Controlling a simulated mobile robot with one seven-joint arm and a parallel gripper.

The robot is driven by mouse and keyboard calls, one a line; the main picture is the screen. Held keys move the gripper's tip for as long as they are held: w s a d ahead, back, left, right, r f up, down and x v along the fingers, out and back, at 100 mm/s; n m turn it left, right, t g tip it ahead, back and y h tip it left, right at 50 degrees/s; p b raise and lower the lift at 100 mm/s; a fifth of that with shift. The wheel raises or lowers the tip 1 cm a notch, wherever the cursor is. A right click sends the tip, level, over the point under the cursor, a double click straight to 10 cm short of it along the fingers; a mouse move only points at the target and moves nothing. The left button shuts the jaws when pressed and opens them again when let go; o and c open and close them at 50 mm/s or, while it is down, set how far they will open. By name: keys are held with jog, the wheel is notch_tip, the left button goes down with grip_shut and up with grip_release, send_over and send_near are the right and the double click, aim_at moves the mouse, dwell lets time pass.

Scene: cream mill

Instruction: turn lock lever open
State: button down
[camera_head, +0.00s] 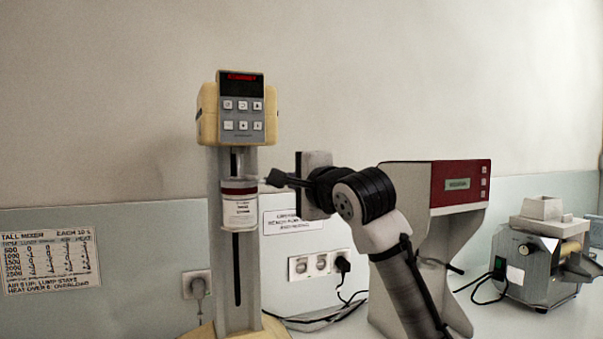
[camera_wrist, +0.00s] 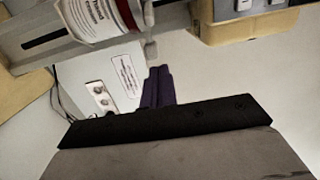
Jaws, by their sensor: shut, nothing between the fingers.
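A tall mixer with a cream head (camera_head: 207,115) and a grey slotted column (camera_head: 222,250) stands left of centre. A white labelled jar (camera_head: 240,212) with a dark red band is held at the column. The jar also shows upside down in the wrist view (camera_wrist: 95,18). A small grey piece (camera_wrist: 150,48) sticks out beside the jar holder; I cannot tell for sure whether it is the lock lever. My gripper (camera_head: 274,178) is shut and empty, its tips just right of the jar's top. The dark fingers show in the wrist view (camera_wrist: 158,78); contact is unclear.
A red and grey machine (camera_head: 460,184) stands to the right, behind my arm. A small grey mill (camera_head: 530,260) is farther right. A wall socket (camera_head: 312,265), cables and a small sign (camera_head: 290,222) are behind. A printed chart (camera_head: 50,260) hangs left.

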aim_at(252, 178)
jog(key=a+p, duration=0.2)
jog(key=a, duration=0.2)
jog(key=shift+w+a, duration=0.2)
